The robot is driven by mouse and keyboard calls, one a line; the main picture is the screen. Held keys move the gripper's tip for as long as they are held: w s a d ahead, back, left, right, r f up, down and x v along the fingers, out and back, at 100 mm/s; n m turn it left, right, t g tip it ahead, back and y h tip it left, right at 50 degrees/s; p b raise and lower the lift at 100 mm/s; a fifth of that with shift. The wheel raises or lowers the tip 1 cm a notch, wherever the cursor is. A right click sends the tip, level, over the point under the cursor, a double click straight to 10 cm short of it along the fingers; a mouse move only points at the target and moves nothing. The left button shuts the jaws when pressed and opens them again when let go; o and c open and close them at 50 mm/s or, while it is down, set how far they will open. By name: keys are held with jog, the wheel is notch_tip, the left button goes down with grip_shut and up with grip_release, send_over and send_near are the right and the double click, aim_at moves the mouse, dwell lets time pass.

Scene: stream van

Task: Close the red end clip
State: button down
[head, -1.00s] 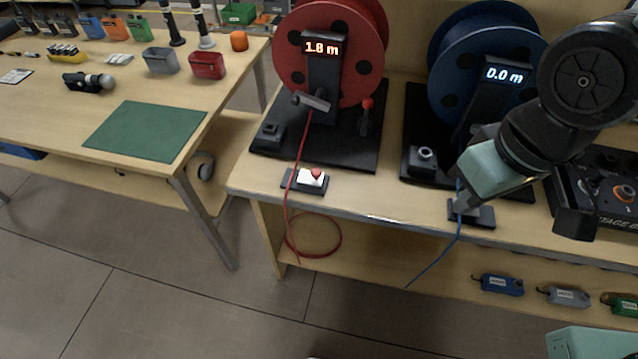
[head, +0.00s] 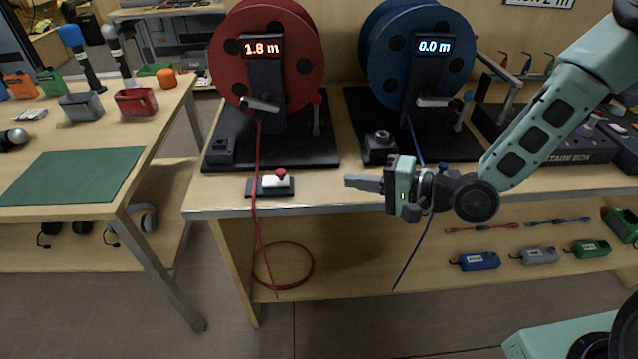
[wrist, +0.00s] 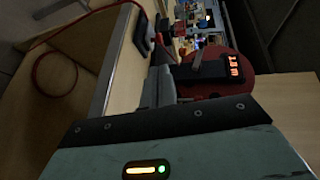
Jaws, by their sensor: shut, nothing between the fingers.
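The red end clip (head: 276,182) sits at the front edge of the bench, below the red reel (head: 266,60). It is a white block with a raised red knob on a dark base plate. The red cable (head: 257,160) runs down across the left part of the plate and over the bench edge. My gripper (head: 347,181) is to the right of the clip, apart from it. Its fingers point left toward the clip, shut and empty. In the wrist view, the shut fingers (wrist: 160,88) show, with a small dark shape and red spot beyond them, probably the clip.
A blue reel (head: 420,55) reading 0.0 m stands at the right. Its blue cable (head: 410,262) hangs behind my gripper. A red cable coil (head: 284,266) hangs below the bench top. A side table with a green mat (head: 70,177) stands at the left.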

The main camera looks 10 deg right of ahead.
jog(key=p, duration=0.1)
send_near(280, 185)
jog(key=w+a, duration=0.4)
jog(key=shift+w+a+r, duration=0.25)
jog(key=shift+w+r, duration=0.05)
jog(key=shift+r, duration=0.1)
jog(key=a, duration=0.4)
jog(key=shift+a+r, duration=0.1)
jog(key=shift+r, duration=0.05)
